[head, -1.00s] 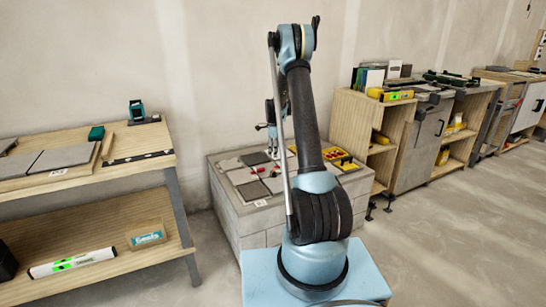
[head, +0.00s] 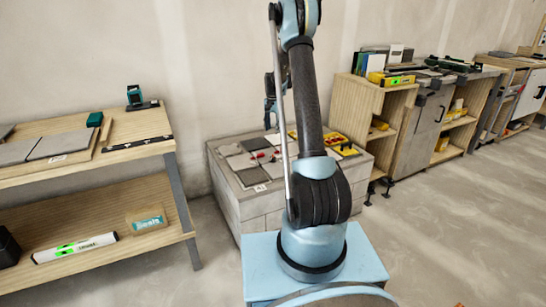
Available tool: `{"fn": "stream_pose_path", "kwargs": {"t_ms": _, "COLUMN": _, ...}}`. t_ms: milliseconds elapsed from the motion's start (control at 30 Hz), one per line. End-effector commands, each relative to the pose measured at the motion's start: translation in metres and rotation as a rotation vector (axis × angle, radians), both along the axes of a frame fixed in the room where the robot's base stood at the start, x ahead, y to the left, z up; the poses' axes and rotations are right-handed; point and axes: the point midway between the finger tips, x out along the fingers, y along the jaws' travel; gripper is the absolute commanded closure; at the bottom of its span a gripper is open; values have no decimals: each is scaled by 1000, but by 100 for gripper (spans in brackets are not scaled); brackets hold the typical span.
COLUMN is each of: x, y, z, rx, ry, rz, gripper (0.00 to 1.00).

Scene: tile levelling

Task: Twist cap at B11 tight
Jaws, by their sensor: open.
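A grey block (head: 225,200) stands against the wall with grey and dark tiles (head: 240,162) on its top. Small red caps (head: 254,155) show between the tiles. They are too small to read as separate positions, so I cannot tell which is at B11. My gripper (head: 270,126) is open above the back of the block, partly hidden behind my own arm. It seems clear of the tiles. Its fingertips are small and hard to make out. My arm hides the middle of the block top.
A yellow tray with red and dark items (head: 337,139) lies at the block's right. A wooden shelf bench (head: 150,185) stands to the left, cabinets (head: 418,130) to the right. Concrete floor (head: 440,220) is free at the right front.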

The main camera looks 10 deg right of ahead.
Motion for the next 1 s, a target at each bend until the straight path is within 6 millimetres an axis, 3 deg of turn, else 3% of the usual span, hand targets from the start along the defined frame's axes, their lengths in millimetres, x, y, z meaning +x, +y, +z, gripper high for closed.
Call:
{"fn": "stream_pose_path", "kwargs": {"t_ms": 200, "x": 0, "y": 1, "z": 6, "rx": 0, "ry": 0, "rz": 142, "gripper": 54}}
{"fn": "stream_pose_path", "kwargs": {"t_ms": 367, "x": 0, "y": 1, "z": -3, "rx": 0, "ry": 0, "rz": 152, "gripper": 54}}
{"fn": "stream_pose_path", "kwargs": {"t_ms": 1000, "x": 0, "y": 1, "z": -112, "rx": 0, "ry": 0, "rz": 149, "gripper": 54}}
